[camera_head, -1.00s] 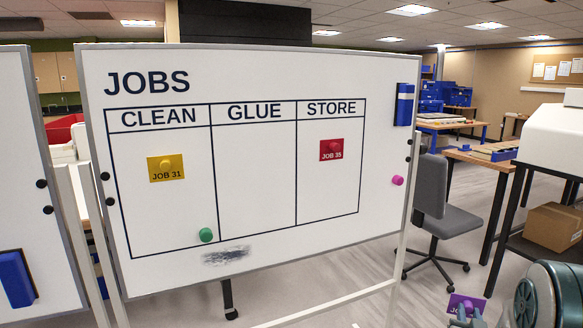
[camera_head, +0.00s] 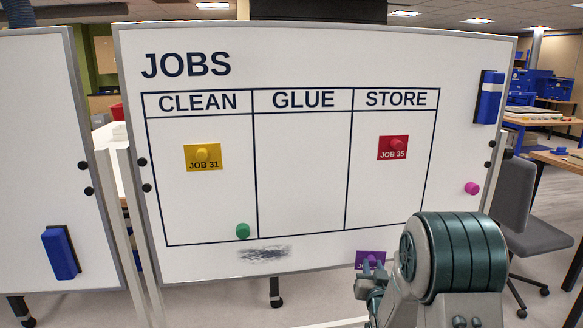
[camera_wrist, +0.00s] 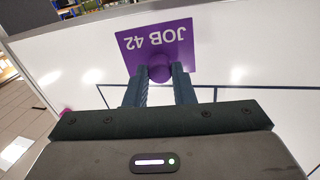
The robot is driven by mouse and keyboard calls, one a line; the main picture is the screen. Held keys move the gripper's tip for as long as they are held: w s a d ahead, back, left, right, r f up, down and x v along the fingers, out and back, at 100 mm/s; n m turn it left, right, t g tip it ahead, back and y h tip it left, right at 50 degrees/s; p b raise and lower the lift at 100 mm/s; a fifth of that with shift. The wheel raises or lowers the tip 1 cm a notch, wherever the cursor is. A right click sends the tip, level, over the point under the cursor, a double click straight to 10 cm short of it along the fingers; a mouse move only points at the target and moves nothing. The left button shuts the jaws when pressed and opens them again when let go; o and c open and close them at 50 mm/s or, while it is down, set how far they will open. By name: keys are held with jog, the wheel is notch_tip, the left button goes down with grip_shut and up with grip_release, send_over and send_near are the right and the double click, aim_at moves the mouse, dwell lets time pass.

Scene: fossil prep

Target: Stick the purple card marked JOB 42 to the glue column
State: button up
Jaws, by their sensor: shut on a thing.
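The purple card (camera_wrist: 155,42) marked JOB 42 shows upside down in the wrist view, with a round purple magnet (camera_wrist: 160,68) on it. My gripper (camera_wrist: 160,82) is shut on the magnet and holds the card out in front of the fingertips. In the head view the card (camera_head: 370,259) is partly hidden behind my gripper (camera_head: 372,272), low in front of the board's bottom edge, below the STORE column. I cannot tell the gap to the board. The GLUE column (camera_head: 300,170) on the whiteboard (camera_head: 480,240) is empty.
A yellow JOB 31 card (camera_head: 203,158) is in CLEAN and a red JOB 35 card (camera_head: 393,148) is in STORE. A green magnet (camera_head: 243,231), a pink magnet (camera_head: 472,188) and a blue eraser (camera_head: 488,97) are also on the board. A grey chair (camera_head: 520,205) stands right.

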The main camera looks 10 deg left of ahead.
jog(key=s+a+r+n+y+p, duration=0.1)
jog(key=a+r, duration=0.4)
jog(key=r, duration=0.5)
jog(key=s+a+r+n+y+p, duration=0.1)
jog(key=s+a+r+y+p, duration=0.1)
jog(key=r, duration=0.8)
jog(key=s+a+r+n+y+p, duration=0.1)
jog(key=s+a+r+p, duration=0.3)
jog(key=a+r, duration=0.5)
jog(key=shift+s+r+g+y, duration=0.2)
jog(key=shift+r+g+y, duration=0.1)
jog(key=shift+r+y, duration=0.2)
jog(key=shift+f+b, duration=0.25)
jog(key=shift+b, duration=0.55)
jog(key=shift+x, duration=2.75)
jog(key=shift+a+r+b, duration=0.1)
jog(key=shift+r+b, duration=0.05)
jog(key=shift+b, duration=1.05)
jog(key=shift+o, duration=1.2)
